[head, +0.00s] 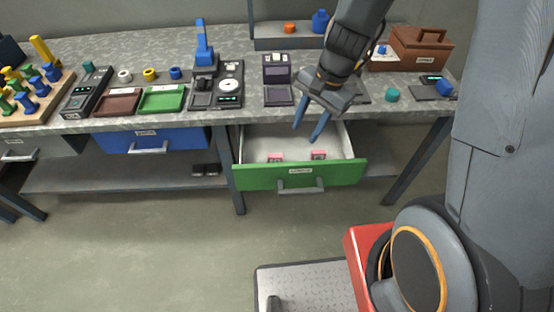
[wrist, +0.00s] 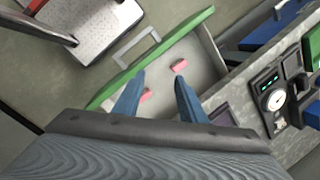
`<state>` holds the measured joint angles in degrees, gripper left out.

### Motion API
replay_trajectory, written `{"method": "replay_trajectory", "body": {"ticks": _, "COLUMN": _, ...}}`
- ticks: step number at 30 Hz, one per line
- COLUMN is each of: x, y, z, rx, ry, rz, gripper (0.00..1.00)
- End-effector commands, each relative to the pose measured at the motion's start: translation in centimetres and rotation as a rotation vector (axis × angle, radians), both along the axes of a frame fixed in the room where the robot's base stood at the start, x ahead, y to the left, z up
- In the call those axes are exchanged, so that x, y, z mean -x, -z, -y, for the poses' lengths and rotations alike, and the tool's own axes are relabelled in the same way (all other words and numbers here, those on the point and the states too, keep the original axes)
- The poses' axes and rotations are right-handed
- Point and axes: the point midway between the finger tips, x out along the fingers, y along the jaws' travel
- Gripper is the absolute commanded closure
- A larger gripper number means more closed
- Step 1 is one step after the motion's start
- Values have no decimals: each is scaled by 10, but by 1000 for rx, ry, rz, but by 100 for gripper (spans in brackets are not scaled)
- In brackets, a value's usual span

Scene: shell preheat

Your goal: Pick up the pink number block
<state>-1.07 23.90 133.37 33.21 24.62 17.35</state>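Two small pink blocks lie in the open green-fronted drawer (head: 348,174), near its front panel: a left one (head: 275,157) and a right one (head: 318,154). Any numbers on them are too small to read. My gripper (head: 306,134) is open and empty, with its blue fingers pointing down above the drawer, closest to the right block. In the wrist view one pink block (wrist: 180,66) lies clear beyond the right fingertip.
The bench top above the drawer holds a dark device (head: 277,80), a green tray (head: 162,99) and a teal cylinder (head: 392,95). A closed blue drawer (head: 178,139) is to the left. The drawer's interior is otherwise bare.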

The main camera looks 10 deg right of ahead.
Motion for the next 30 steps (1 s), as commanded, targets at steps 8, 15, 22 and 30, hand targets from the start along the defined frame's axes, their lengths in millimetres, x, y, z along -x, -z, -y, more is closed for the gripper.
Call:
{"method": "replay_trajectory", "body": {"ticks": 8, "x": -51, "y": 94, "z": -34, "rx": -131, "ry": 563, "rz": -174, "gripper": 62}}
{"method": "replay_trajectory", "body": {"ticks": 15, "x": -68, "y": 133, "z": -45, "rx": -174, "ry": 794, "rz": -243, "gripper": 62}}
{"method": "replay_trajectory", "body": {"ticks": 22, "x": -70, "y": 152, "z": -53, "rx": -178, "ry": 820, "rz": -251, "gripper": 62}}
{"method": "replay_trajectory", "body": {"ticks": 30, "x": -70, "y": 172, "z": -63, "rx": -177, "ry": 817, "rz": -251, "gripper": 62}}
